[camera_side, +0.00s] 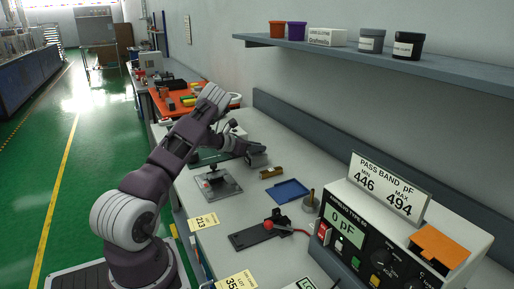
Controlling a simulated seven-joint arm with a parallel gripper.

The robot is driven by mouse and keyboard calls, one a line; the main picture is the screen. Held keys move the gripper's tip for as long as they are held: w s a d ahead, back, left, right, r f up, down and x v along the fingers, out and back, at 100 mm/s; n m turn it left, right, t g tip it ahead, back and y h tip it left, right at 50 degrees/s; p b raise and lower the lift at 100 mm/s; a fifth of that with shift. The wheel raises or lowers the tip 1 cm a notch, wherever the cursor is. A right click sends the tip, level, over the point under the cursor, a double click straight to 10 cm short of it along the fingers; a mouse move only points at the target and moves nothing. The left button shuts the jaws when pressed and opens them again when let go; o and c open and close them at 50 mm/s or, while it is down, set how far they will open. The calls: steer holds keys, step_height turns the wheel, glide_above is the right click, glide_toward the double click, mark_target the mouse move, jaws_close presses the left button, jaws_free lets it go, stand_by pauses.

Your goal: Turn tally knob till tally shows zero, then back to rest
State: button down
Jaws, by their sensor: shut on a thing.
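My arm reaches over the bench, and my gripper (254,150) is low at the far part of the bench, near the wall. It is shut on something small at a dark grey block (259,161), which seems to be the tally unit. The knob between the fingers is too small and too covered to make out. The tally's digits cannot be read from this view.
A grey plate with a black-handled fixture (217,184), a brass piece (271,172) and a blue tray (287,190) lie nearby. A black fixture with a red knob (268,225) and a meter (345,232) reading 0 pF stand at front right. A shelf (400,68) overhangs the bench.

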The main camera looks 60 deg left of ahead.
steer(key=n+y, duration=0.2)
steer(key=n+g+y, duration=0.1)
steer(key=n+y, duration=0.1)
steer(key=shift+w+d+g+y, duration=0.1)
steer(key=shift+d+g+y, duration=0.2)
steer(key=shift+d+y, duration=0.1)
steer(key=n+g+y, duration=0.1)
steer(key=n, duration=0.1)
steer(key=n+g+y, duration=0.1)
steer(key=n+y, duration=0.1)
steer(key=shift+w+d+g, duration=0.2)
steer(key=shift+g, duration=0.1)
steer(key=n+g+y, duration=0.2)
steer(key=g, duration=0.1)
steer(key=n+g+y, duration=0.1)
steer(key=n, duration=0.1)
steer(key=shift+w+d, duration=0.1)
steer(key=shift+w, duration=0.15)
steer(key=shift+w+n+g+y, duration=0.2)
steer(key=shift+n+g+y, duration=0.3)
steer(key=shift+n+g, duration=1.3)
steer(key=shift+g, duration=0.5)
steer(key=c, duration=1.3)
jaws_free()
steer(key=shift+s, duration=0.1)
steer(key=shift+c, duration=0.2)
steer(key=v, duration=0.8)
